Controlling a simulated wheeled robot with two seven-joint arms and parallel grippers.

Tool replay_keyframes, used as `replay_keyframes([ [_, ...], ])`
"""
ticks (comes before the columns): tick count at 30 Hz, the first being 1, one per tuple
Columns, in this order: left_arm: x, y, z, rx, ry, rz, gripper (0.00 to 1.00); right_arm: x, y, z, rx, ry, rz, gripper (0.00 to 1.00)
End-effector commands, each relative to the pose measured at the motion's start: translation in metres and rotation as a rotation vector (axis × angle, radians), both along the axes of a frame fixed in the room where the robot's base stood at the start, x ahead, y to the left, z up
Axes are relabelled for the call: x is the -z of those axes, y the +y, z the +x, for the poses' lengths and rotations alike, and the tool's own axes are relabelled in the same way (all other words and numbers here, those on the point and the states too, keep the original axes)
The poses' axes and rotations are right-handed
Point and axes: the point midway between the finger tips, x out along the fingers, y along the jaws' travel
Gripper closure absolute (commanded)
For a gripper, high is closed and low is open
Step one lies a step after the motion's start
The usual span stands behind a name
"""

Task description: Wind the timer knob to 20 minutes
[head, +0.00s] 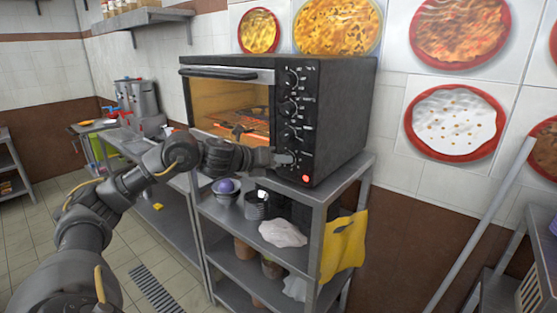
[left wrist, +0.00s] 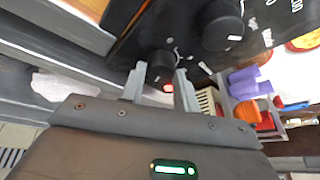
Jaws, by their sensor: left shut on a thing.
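The black toaster oven (head: 340,110) has a column of several round knobs on its front right panel. My left gripper (head: 284,159) is at the lowest knob, which I take to be the timer knob. In the left wrist view that knob (left wrist: 158,62) sits between the tips of my left gripper (left wrist: 160,75), which is shut on it. The gripper hides most of this knob in the head view, and I cannot read its setting. A neighbouring knob (left wrist: 222,25) is close by and free. A red lamp (head: 306,179) glows below the knobs. My right gripper is out of view.
The oven stands on a metal shelf rack (head: 345,180). Bowls, a white cloth (head: 282,233) and a yellow cloth (head: 344,246) are below. A steel counter with a metal urn (head: 146,105) is at the left. Pizza pictures cover the wall.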

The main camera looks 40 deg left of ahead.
Motion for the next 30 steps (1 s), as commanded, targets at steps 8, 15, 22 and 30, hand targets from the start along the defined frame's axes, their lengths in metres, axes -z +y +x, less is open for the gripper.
replay_keyframes([
  [8,0.0006,-0.0002,0.0001,0.0,0.001,0.012,0.92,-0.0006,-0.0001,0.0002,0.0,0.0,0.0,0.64],
  [15,0.0007,-0.0003,0.0,0.0,0.001,0.011,0.64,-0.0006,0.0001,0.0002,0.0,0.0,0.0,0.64],
  [22,0.0005,-0.0001,-0.0001,-0.001,0.001,0.01,0.47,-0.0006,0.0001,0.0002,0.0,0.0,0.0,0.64],
  [30,0.0002,0.0019,-0.0048,-0.002,0.0,0.012,0.47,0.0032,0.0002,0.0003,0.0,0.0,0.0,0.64],
])
